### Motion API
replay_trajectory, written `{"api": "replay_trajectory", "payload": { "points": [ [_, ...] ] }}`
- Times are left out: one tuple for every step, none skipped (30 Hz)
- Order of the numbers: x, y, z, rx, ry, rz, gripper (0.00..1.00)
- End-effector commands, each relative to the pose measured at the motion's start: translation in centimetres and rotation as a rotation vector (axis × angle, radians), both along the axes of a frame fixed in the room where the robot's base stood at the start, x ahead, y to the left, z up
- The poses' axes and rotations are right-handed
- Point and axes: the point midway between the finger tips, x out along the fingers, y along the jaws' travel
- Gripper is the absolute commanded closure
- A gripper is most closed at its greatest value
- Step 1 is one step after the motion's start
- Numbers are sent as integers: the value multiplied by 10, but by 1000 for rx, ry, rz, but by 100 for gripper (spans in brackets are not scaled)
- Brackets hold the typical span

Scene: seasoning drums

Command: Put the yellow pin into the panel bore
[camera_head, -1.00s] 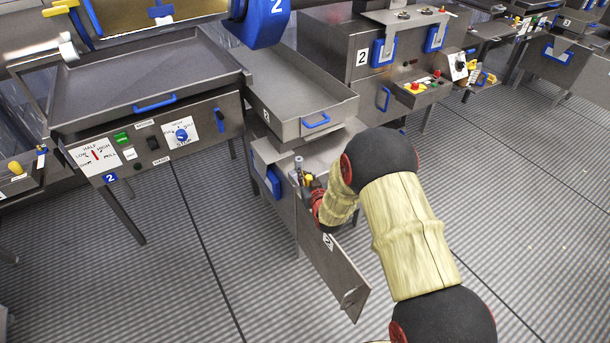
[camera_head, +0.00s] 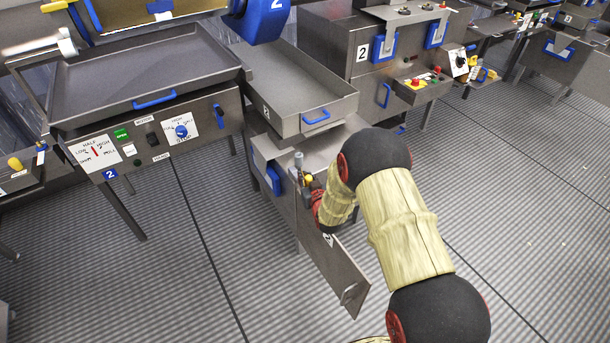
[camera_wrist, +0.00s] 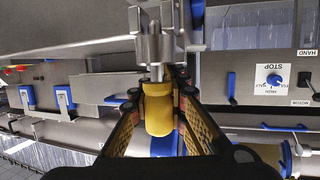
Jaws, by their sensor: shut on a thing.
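The yellow pin (camera_wrist: 158,108) sits between the two fingers of my gripper (camera_wrist: 160,112) in the wrist view; they are shut on its yellow knob. Its short metal shank points up in that picture at a grey metal bracket (camera_wrist: 152,48). The shank's tip meets or overlaps the bracket; I cannot tell whether it is inside a bore, and no bore opening shows. In the head view the yellow knob (camera_head: 309,178) is a small spot beside an upright grey cylinder (camera_head: 299,160), at the top of the steel panel (camera_head: 345,270). My arm hides most of my gripper there.
A steel tray (camera_head: 300,105) with a blue handle is just behind the panel. A larger tray table (camera_head: 150,85) with a control box stands at the left. A steel cabinet (camera_head: 350,60) is behind. The striped floor is free in front and at the right.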

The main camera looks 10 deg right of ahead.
Motion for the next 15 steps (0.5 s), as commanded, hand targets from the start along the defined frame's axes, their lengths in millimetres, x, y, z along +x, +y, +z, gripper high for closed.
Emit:
{"api": "replay_trajectory", "payload": {
  "points": [
    [0, 0, -1, 0, 0, 0, 100],
    [0, 0, -2, 0, 0, 0, 100],
    [0, 0, -3, 0, 0, 0, 100],
    [0, 0, -3, 0, 0, 0, 100],
    [0, 0, -4, 0, 0, 0, 100],
    [0, 0, -5, 0, 0, 0, 100],
    [0, 0, -6, 0, 0, 0, 100],
    [0, 0, -6, 0, 0, 0, 100],
    [0, 0, -8, 0, 1, 0, 100],
    [0, 0, -8, 0, 1, 0, 100],
    [0, 0, -9, 0, 1, 0, 100],
    [0, 0, -10, 0, 1, 0, 100],
    [0, 0, -11, 0, 2, 0, 100],
    [0, 0, -12, 0, 2, 0, 100],
    [-1, 0, -13, 0, 2, 0, 100]
  ]
}}
